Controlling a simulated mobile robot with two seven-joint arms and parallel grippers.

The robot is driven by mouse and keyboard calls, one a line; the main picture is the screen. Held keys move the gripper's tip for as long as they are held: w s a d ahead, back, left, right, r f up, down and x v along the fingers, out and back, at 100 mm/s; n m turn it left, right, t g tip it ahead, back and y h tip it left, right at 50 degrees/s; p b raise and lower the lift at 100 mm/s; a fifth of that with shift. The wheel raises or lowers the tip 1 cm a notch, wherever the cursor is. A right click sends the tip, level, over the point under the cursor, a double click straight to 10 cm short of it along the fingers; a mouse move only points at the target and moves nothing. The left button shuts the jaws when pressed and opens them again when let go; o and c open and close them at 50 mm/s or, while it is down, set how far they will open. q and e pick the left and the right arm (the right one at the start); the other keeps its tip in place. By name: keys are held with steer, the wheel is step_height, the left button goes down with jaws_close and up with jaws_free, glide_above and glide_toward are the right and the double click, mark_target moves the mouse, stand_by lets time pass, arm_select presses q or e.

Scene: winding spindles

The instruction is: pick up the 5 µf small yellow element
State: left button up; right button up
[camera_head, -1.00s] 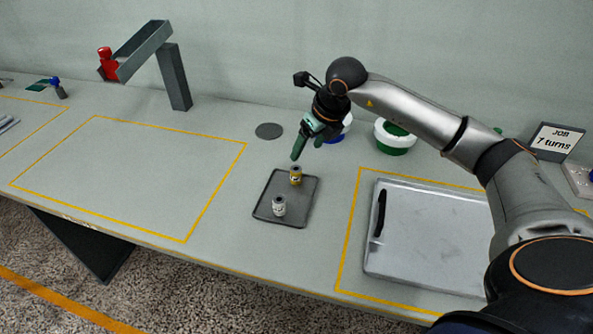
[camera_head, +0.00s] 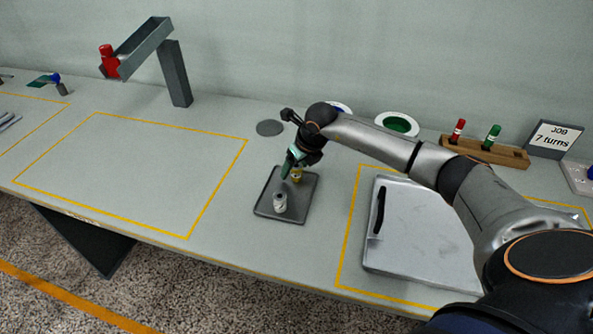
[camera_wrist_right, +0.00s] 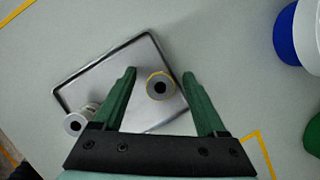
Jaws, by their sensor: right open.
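The small yellow element (camera_head: 297,174) stands upright on the dark tray (camera_head: 262,211), near the tray's back. In the right wrist view the yellow element (camera_wrist_right: 160,85) shows from above, between the two green fingers. My right gripper (camera_head: 286,172) is open, with its fingertips close to the yellow element; in the wrist view the gripper (camera_wrist_right: 160,80) has one finger on either side of it, with gaps. I cannot tell how far the fingertips are above the tray. A white-grey element (camera_head: 280,202) stands nearer the tray's front; it also shows in the wrist view (camera_wrist_right: 77,123). My left gripper is not in view.
A round grey disc (camera_head: 270,128) lies behind the tray. A pale flat board (camera_head: 410,247) lies to the right. A wooden rack (camera_head: 485,152) holds a red and a green piece. Left of the tray is clear.

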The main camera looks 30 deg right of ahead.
jaws_close()
stand_by(0.6)
